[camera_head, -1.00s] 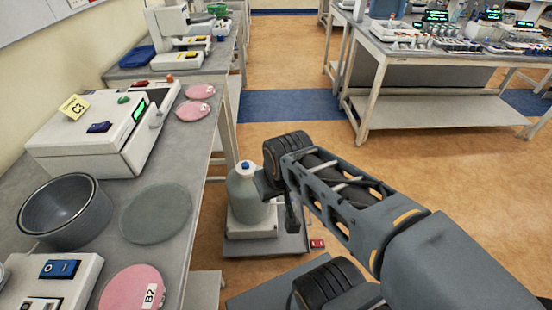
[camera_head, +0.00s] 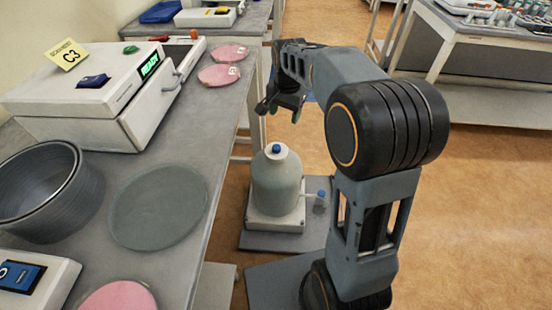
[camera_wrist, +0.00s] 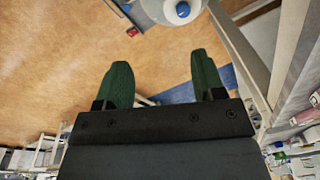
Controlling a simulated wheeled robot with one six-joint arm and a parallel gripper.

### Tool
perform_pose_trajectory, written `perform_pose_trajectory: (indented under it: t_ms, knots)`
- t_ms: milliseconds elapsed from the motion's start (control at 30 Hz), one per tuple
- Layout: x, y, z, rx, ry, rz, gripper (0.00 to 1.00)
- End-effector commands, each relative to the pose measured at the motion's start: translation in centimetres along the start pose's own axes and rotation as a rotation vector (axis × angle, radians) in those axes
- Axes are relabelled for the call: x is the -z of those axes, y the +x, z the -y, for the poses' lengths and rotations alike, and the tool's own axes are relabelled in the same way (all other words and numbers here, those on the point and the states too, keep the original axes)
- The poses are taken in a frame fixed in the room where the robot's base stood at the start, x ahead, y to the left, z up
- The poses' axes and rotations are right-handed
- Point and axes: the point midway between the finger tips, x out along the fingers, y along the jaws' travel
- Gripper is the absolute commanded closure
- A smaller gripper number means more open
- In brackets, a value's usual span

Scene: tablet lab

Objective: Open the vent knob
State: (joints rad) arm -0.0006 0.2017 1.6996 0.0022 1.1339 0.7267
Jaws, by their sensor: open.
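A grey-green bottle (camera_head: 276,187) with a white top stands on a white base on a low grey platform beside the bench. A blue knob (camera_head: 277,149) sits on its top, and it also shows at the top of the wrist view (camera_wrist: 183,9). A small blue-capped piece (camera_head: 321,196) sticks out at the bottle's lower right. The pictures do not label which part is the vent knob. My gripper (camera_head: 283,106) is above and beyond the bottle, apart from it. Its two green fingers (camera_wrist: 160,82) are spread and empty in the wrist view.
The grey bench at left holds a white READY device (camera_head: 70,110) with a C3 label, a round grey bowl (camera_head: 45,190), a grey-green disc (camera_head: 158,205) and pink discs (camera_head: 219,74). Another table (camera_head: 480,45) stands at the upper right. Open floor lies right of the bottle.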

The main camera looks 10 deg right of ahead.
Motion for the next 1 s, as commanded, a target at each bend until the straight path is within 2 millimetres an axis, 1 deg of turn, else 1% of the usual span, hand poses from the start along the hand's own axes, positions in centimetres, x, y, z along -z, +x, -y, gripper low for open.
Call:
perform_pose_trajectory:
  t_ms: [33, 100, 200, 300, 400, 500, 667, 767, 867, 1000]
  knots:
    - [1.4, 4.3, 1.1, -0.018, 0.073, 0.018, 0.37]
    - [3.1, 7.2, 2.6, -0.037, 0.176, 0.033, 0.37]
    - [4.7, 10.3, 4.1, -0.057, 0.295, 0.046, 0.37]
    - [5.8, 12.4, 5.0, -0.072, 0.377, 0.053, 0.37]
    - [6.4, 13.8, 5.6, -0.082, 0.432, 0.057, 0.37]
    - [6.8, 14.6, 5.9, -0.087, 0.465, 0.058, 0.37]
    - [7.0, 15.1, 6.1, -0.09, 0.485, 0.059, 0.37]
    - [7.0, 15.7, 6.0, -0.091, 0.486, 0.06, 0.37]
    - [6.8, 17.1, 5.9, -0.092, 0.485, 0.061, 0.37]
    - [6.6, 19.7, 5.7, -0.093, 0.484, 0.061, 0.37]
